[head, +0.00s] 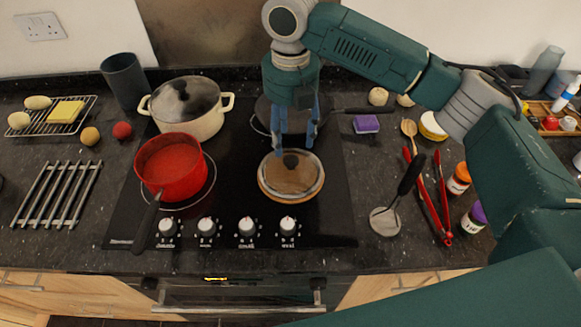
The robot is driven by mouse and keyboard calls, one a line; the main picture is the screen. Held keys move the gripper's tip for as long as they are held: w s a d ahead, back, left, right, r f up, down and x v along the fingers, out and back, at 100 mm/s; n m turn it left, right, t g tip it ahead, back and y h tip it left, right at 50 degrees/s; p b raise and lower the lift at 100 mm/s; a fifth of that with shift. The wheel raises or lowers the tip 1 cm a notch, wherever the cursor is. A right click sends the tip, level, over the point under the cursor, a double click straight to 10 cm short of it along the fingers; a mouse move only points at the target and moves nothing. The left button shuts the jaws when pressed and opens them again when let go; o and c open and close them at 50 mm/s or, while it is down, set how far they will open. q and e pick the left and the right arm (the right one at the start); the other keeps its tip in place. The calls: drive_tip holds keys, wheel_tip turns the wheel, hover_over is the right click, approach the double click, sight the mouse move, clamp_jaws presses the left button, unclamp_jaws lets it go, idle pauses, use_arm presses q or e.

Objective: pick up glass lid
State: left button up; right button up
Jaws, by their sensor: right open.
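A round glass lid (291,181) with a pale rim, a brownish see-through face and a dark knob (291,160) lies flat on the front right of the black hob. My right gripper (295,142) points down just above the lid, with its two blue fingers spread either side of the knob's line. The fingers hold nothing. Whether the fingertips touch the lid is hard to tell. Another dark glass lid (187,97) covers the cream pot (205,124) at the back left. My left gripper is not in view.
A red saucepan (170,168) stands front left on the hob, its handle toward the knobs. A dark pan (262,113) sits behind my right gripper. A skimmer (385,220), red tongs (428,195) and jars (459,179) lie or stand to the right.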

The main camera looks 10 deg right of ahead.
sight(291, 159)
drive_tip(key=shift+s+f, duration=0.15)
drive_tip(key=shift+f, duration=0.5)
wheel_tip(291, 159, down, 4)
drive_tip(key=shift+f+p, duration=0.25)
drive_tip(key=shift+p, duration=0.85)
drive_tip(key=shift+f, duration=0.3)
drive_tip(key=shift+c, duration=0.6)
clamp_jaws()
